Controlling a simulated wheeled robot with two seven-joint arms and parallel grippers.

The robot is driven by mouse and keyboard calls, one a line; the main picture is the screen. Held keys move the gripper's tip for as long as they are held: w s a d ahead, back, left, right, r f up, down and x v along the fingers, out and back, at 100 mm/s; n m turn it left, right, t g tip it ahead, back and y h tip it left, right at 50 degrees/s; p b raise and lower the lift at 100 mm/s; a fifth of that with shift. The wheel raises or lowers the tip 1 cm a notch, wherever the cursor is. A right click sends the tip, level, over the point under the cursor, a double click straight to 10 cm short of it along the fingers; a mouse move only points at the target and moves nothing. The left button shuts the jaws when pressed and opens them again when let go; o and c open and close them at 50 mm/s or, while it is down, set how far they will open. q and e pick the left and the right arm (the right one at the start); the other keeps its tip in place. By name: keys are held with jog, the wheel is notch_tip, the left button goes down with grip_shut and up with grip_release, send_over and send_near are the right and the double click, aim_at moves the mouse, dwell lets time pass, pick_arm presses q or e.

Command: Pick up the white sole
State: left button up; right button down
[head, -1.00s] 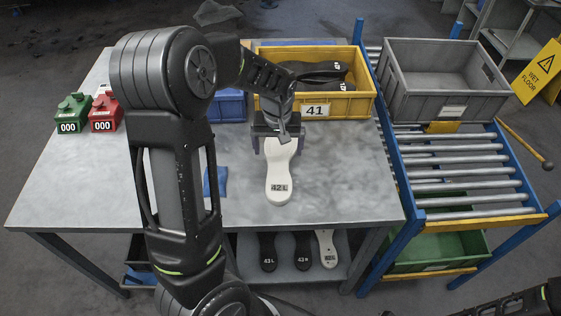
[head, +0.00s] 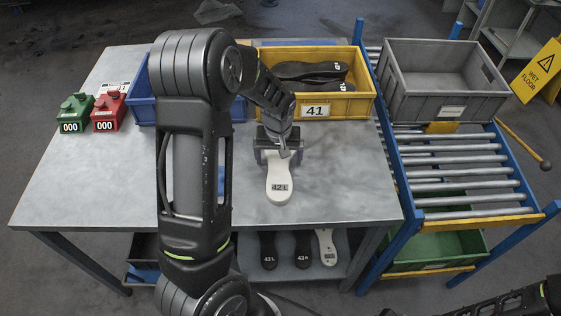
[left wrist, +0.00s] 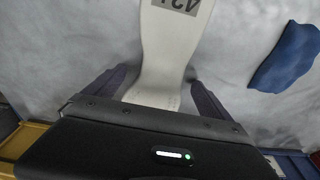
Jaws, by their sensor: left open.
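The white sole (head: 279,186), marked 42 L, lies flat on the grey table, its labelled end towards me. In the left wrist view the sole (left wrist: 175,45) runs in between the fingers. My left gripper (head: 277,156) is open, its two dark fingers on either side of the sole's narrower part. In the left wrist view the left gripper (left wrist: 156,93) shows a gap between each finger and the sole. The gripper body hides the far end of the sole. Of my right arm only a part shows at the lower right; its gripper is out of view.
A yellow crate (head: 363,104) marked 41 with dark soles stands just behind the gripper. A blue crate (head: 146,102) and green (head: 72,113) and red (head: 107,111) counters stand left. A blue piece (left wrist: 287,58) lies beside the sole. The table's right front is clear.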

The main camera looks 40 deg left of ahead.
aim_at(279, 161)
dwell(0.3)
pick_arm(q)
jog(key=c, duration=1.7)
notch_tip(279, 161, up, 10)
jog(key=shift+r+b, duration=0.1)
jog(key=shift+b, duration=0.55)
